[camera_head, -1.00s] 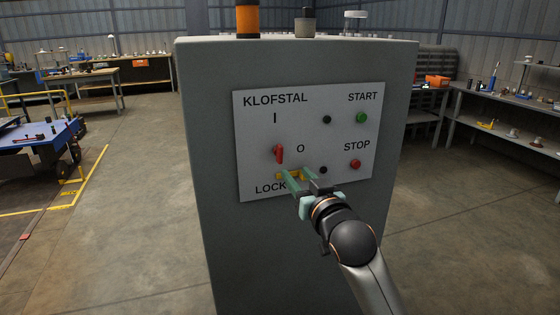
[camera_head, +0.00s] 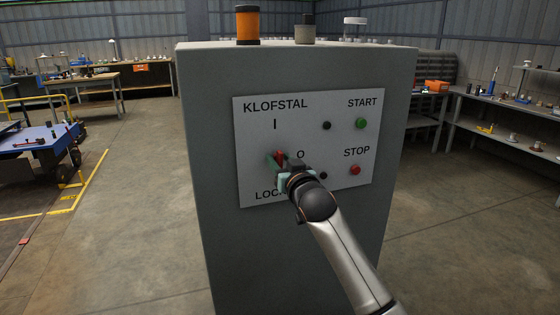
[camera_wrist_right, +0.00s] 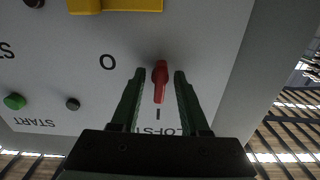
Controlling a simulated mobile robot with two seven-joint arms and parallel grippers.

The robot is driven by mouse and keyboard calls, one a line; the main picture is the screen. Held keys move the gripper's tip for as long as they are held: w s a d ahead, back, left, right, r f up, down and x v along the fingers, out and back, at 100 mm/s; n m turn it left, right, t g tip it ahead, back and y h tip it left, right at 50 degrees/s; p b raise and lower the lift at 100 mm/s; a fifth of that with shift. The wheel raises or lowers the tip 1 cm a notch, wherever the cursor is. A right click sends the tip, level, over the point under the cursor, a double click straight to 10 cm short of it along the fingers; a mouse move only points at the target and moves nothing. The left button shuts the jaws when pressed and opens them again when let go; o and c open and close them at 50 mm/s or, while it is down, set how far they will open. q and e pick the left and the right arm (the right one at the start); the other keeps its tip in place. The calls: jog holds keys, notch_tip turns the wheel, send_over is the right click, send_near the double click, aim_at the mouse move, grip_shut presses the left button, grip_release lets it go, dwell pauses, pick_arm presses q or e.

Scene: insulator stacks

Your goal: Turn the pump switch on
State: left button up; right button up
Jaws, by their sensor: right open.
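The red pump switch (camera_head: 280,156) is on the white panel of a grey cabinet, between the I mark above and the LOCK label below. Its handle stands upright, in line with the I. My right gripper (camera_head: 279,159) is at the switch and covers part of it in the head view. In the right wrist view, which is upside down, the red switch (camera_wrist_right: 159,80) lies between the two fingers of my open right gripper (camera_wrist_right: 160,74). A gap shows on both sides of the handle. My left gripper is out of view.
The panel (camera_head: 348,195) also carries a green START button (camera_head: 361,123), a red STOP button (camera_head: 355,170) and small dark knobs. A yellow part (camera_wrist_right: 118,5) sits by the lock area. Workbenches stand well behind the cabinet; the floor beside it is clear.

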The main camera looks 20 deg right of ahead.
jog(key=shift+w, duration=0.1)
jog(key=shift+c, duration=0.2)
grip_shut()
dwell(0.4)
